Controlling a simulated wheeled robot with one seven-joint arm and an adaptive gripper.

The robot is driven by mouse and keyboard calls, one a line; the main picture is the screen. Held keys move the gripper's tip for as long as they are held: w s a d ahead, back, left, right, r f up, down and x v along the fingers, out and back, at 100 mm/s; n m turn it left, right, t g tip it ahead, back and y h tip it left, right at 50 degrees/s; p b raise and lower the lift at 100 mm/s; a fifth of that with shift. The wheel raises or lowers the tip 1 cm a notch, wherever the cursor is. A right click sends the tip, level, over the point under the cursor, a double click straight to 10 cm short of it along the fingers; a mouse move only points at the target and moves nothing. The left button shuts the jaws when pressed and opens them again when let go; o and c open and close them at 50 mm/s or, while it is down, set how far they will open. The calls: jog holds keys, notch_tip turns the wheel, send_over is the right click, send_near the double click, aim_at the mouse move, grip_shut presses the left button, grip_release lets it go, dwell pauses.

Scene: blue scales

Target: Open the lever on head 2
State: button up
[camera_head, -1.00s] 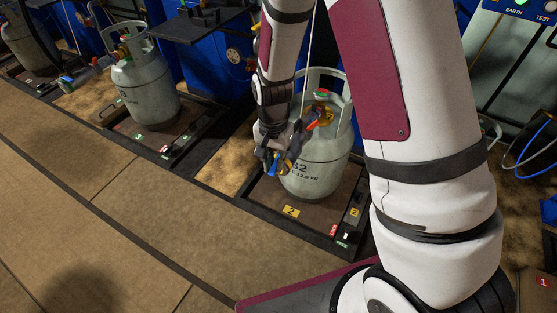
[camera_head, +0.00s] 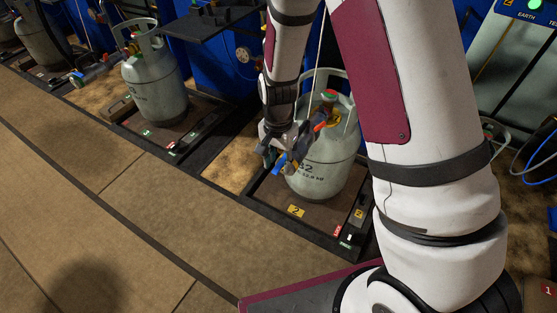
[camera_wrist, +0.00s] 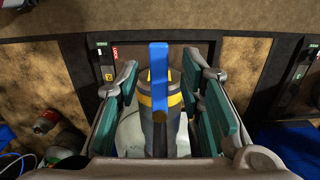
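A grey gas cylinder (camera_head: 325,172) marked 2 stands upright on the scale platform labelled 2 (camera_head: 318,213). Head 2 (camera_wrist: 157,120), grey with yellow bands, sits at the cylinder's valve. Its blue lever (camera_wrist: 158,62) shows in the wrist view, and in the head view (camera_head: 280,164) at the left of the cylinder. My gripper (camera_wrist: 162,62) is open, its green-padded fingers on either side of the head and lever. Gaps show between the pads and the head. The gripper in the head view (camera_head: 279,158) partly hides the head.
Another grey cylinder (camera_head: 155,88) stands on its own scale at the left. A dark flat shelf (camera_head: 205,20) and blue housings (camera_head: 205,62) are behind. Blue and white cables (camera_head: 535,155) hang at the right. The tan floor (camera_head: 150,200) in front is clear.

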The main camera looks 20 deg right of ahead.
aim_at(278, 166)
jog(key=shift+r, duration=0.1)
notch_tip(278, 166, up, 12)
dwell(0.6)
dwell(0.4)
